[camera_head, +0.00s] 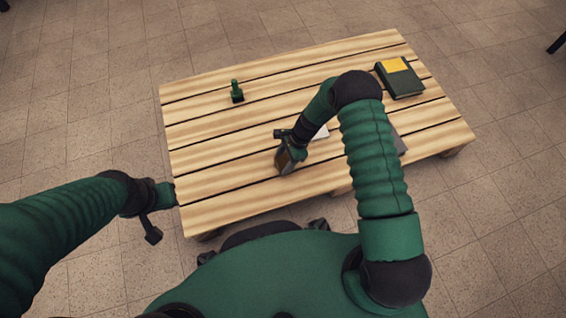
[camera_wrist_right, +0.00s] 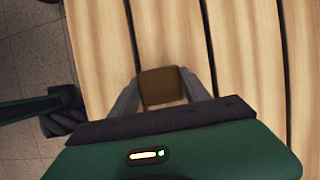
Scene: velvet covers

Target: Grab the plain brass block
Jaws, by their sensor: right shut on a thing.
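The plain brass block (camera_wrist_right: 162,86) shows brown and square between the two grey fingers of my right gripper (camera_wrist_right: 160,92) in the right wrist view. The fingers are shut on it from both sides, over the slatted table. In the head view my right gripper (camera_head: 286,160) is over the near middle of the table, and the block is mostly hidden there by the gripper. My left gripper (camera_head: 160,212) is off the table's left edge, and its fingers are too unclear to read.
The slatted wooden table (camera_head: 205,185) has a small green stamp-like object (camera_head: 237,92) at the back left. A dark green book with a yellow patch (camera_head: 400,78) lies at the back right. A white item (camera_head: 321,132) and a grey item (camera_head: 401,144) are partly hidden by my right arm.

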